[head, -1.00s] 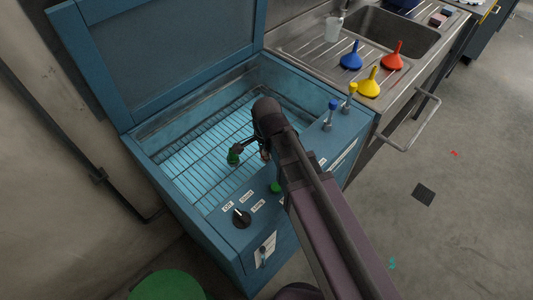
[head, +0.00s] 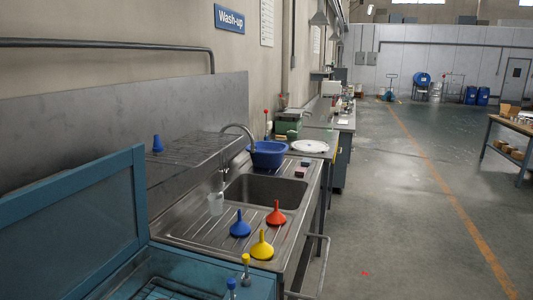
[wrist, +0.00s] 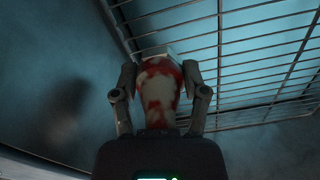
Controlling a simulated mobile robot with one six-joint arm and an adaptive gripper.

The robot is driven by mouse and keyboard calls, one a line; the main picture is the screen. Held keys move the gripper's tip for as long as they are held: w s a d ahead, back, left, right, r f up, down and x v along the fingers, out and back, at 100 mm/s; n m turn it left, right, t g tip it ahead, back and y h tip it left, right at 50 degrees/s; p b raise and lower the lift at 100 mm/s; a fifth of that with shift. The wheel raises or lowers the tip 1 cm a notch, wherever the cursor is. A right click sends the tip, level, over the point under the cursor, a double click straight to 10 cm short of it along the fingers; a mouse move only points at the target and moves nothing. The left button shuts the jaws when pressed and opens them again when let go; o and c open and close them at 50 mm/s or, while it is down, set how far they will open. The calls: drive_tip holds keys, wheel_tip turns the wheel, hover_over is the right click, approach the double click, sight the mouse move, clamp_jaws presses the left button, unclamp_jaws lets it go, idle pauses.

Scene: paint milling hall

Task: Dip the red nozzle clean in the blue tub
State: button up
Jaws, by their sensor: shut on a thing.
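In the wrist view my gripper (wrist: 160,92) is shut on a pale, rounded piece smeared with red (wrist: 157,98), which I take to be the red nozzle; its far end is pale and flat. Beyond it lie a wire rack (wrist: 262,62) and blue-lit walls. Whether the piece touches the rack I cannot tell. In the head view the blue open-lidded washer (head: 98,222) is cut off at the lower left, and my gripper is out of view. A smaller blue basin (head: 268,155) stands behind the sink.
Blue-topped (head: 231,285) and yellow-topped (head: 246,262) pieces stand at the washer's edge.

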drive_tip(key=shift+r, duration=0.1)
idle(0.4)
wheel_tip(320, 180, up, 23)
drive_tip(key=p, duration=2.3)
drive_tip(key=shift+w, duration=0.1)
